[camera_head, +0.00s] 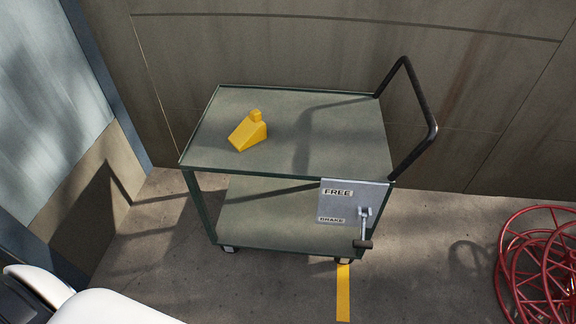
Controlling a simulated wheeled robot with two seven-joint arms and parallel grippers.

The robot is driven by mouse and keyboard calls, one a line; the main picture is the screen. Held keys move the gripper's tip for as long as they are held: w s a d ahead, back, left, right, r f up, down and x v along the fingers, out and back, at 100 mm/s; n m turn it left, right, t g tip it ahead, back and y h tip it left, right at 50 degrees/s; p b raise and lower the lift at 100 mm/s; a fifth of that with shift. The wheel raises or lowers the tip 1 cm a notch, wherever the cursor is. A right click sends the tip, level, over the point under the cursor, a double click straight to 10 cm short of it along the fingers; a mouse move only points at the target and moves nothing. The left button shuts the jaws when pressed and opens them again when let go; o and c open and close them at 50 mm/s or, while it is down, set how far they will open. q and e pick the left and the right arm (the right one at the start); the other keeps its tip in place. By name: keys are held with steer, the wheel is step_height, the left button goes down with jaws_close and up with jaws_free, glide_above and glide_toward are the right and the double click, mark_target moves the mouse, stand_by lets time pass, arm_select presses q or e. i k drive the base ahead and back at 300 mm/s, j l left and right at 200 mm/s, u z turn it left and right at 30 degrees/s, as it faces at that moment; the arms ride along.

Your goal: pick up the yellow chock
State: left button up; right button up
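The yellow chock (248,132) is a wedge with a small block on top. It rests on the left half of the top shelf of a green two-level cart (350,140). Its sloped side faces the lower left. Nothing touches it except the shelf. Neither of my grippers shows in the head view; only a white part of my own body is visible at the bottom left.
The cart has a black push handle (424,108) at its right and a grey FREE/BRAKE plate (336,204) with a lever (364,228) in front. A wall (300,50) stands behind. Red wire reels (540,262) lie at the right. A yellow floor stripe (343,295) runs below.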

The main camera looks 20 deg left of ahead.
mark_target(251, 131)
steer(key=i+j+u, duration=0.3)
steer(key=i, duration=0.35)
steer(key=i+u, duration=0.25)
steer(key=i, duration=0.4)
